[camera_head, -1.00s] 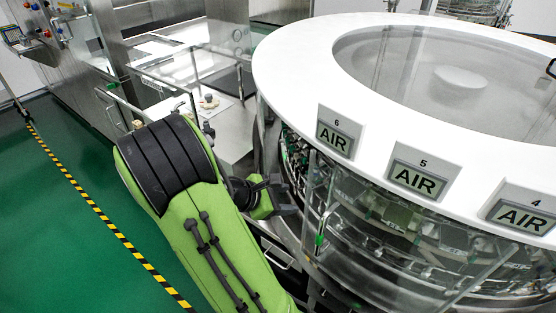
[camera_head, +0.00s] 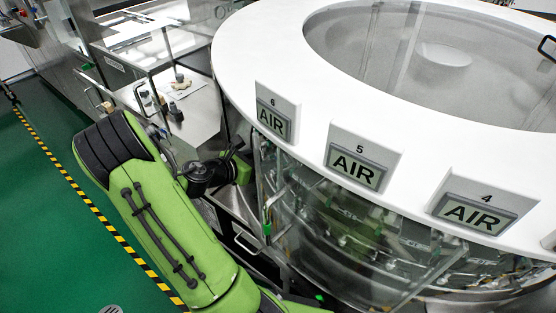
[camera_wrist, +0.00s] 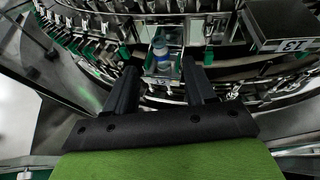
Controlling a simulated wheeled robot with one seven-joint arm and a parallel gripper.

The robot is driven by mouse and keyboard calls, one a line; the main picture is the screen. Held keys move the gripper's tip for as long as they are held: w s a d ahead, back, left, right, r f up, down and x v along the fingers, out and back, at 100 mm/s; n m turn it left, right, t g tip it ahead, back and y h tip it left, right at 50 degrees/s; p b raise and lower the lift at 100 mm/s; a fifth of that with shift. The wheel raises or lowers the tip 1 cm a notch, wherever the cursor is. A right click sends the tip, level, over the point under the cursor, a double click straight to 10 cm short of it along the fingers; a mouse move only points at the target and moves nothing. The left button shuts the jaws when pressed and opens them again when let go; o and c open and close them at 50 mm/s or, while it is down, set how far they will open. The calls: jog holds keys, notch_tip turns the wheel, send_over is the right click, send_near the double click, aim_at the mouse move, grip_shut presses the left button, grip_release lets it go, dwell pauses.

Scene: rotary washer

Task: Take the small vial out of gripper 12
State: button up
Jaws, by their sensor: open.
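A small clear vial (camera_wrist: 163,47) with a blue band or content shows at the top middle of the wrist view. It sits in the washer's holder above a plate marked 12 (camera_wrist: 160,81). My gripper (camera_wrist: 160,68) is open, and its two black fingers point toward the vial, one on each side of it in the picture. Nothing is held between the fingers. In the head view, my gripper (camera_head: 239,156) is at the left side of the washer, below the white ring. The vial cannot be made out in the head view.
The round washer (camera_head: 235,70) has a wide white top ring. Signs reading AIR (camera_head: 356,167) and clear panels (camera_head: 330,225) lie to the right of my gripper. A plate marked 13 (camera_wrist: 292,45) is at the right in the wrist view. Metal grippers line the carousel.

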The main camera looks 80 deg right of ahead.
jog(key=b+x, duration=0.1)
jog(key=x, duration=0.5)
jog(key=shift+a, duration=0.15)
grip_shut()
jog(key=shift+r, duration=0.2)
